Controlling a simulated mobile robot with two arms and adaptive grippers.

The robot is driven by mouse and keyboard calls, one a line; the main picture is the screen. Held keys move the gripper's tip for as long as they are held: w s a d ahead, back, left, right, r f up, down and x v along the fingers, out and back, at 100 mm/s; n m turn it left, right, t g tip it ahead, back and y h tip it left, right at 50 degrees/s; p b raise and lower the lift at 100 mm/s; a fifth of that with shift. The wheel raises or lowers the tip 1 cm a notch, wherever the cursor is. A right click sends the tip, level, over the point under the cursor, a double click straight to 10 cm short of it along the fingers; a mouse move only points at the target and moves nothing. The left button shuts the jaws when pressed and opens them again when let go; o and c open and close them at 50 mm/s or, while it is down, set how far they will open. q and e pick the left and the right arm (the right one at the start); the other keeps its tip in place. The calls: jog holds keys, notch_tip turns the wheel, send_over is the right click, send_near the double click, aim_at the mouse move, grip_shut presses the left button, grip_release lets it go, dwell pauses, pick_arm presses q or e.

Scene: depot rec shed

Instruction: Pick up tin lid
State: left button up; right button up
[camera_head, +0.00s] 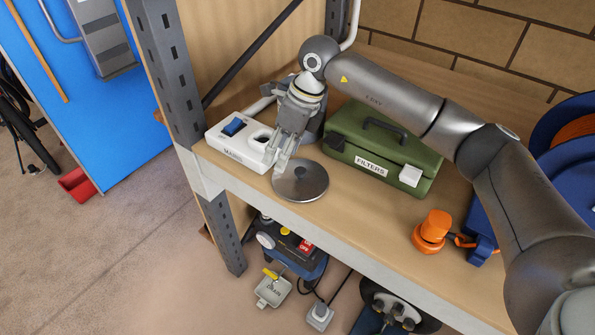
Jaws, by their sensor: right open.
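The tin lid (306,184) is a round, flat, grey metal disc with a small knob or mark near its middle. It lies on the wooden shelf (372,222) close to the front edge. My right gripper (280,163) comes down from above at the lid's far left side. Its fingers are open, with the fingertips at or just above the lid's left rim. I cannot tell whether they touch it. Nothing is seen held between them. My left gripper is not in view.
A white device with a blue switch (234,127) stands close left of the gripper. A green box labelled FILTERS (383,150) sits just right. An orange object (433,230) and blue reels (570,150) are further right. A metal post (166,60) bounds the shelf's left end.

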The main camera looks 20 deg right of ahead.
jog(key=w+d+r+h, duration=0.1)
jog(key=w+d+h, duration=0.1)
jog(key=d, duration=0.4)
jog(key=p, duration=0.2)
send_over(301, 170)
jog(key=d, duration=0.1)
jog(key=shift+m+h, duration=0.3)
jog(key=shift+h, duration=0.1)
notch_tip(301, 170, down, 5)
jog(key=shift+r, duration=0.1)
jog(key=shift+a+f, duration=0.1)
jog(key=shift+f, duration=0.15)
jog(key=f+p, duration=0.1)
jog(key=f, duration=0.1)
jog(key=f+p, duration=0.2)
jog(key=shift+s+a, duration=0.1)
jog(key=shift+a, duration=0.3)
jog(key=shift+f, duration=0.35)
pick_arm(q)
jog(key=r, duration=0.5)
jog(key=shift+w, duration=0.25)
pick_arm(e)
jog(key=shift+c, duration=0.3)
jog(key=c, duration=1.1)
